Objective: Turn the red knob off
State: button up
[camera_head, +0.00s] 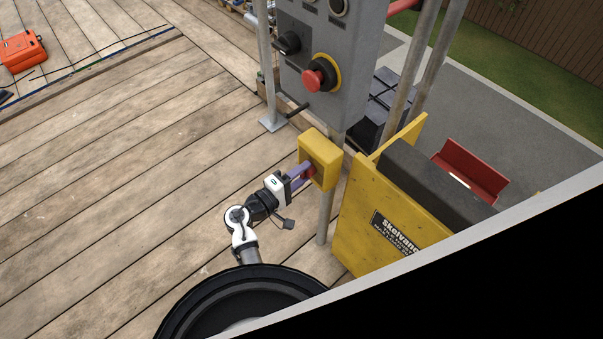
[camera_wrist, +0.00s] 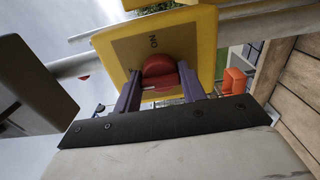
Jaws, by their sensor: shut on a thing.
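The red knob (camera_wrist: 159,72) sits on the front of a yellow box (camera_head: 318,146), which is fixed to a grey post. In the wrist view the yellow box (camera_wrist: 205,30) has a darker plate marked "ON" above the knob. My gripper (camera_head: 305,173) reaches the box from the left. In the wrist view my gripper (camera_wrist: 160,88) has one purple finger on each side of the knob, shut on it. In the head view the knob (camera_head: 311,173) is partly hidden by the fingers.
A grey control panel (camera_head: 350,40) with a red mushroom button (camera_head: 313,80) and a black rotary switch (camera_head: 287,43) stands above the box. A yellow board (camera_head: 365,210) stands close on the right. The wooden deck (camera_head: 120,180) is clear on the left. An orange case (camera_head: 22,50) lies far left.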

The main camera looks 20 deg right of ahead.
jog(key=o, duration=1)
jog(key=shift+c, duration=0.2)
jog(key=b+v, duration=0.3)
jog(key=v, duration=1.1)
jog(key=shift+d, duration=0.1)
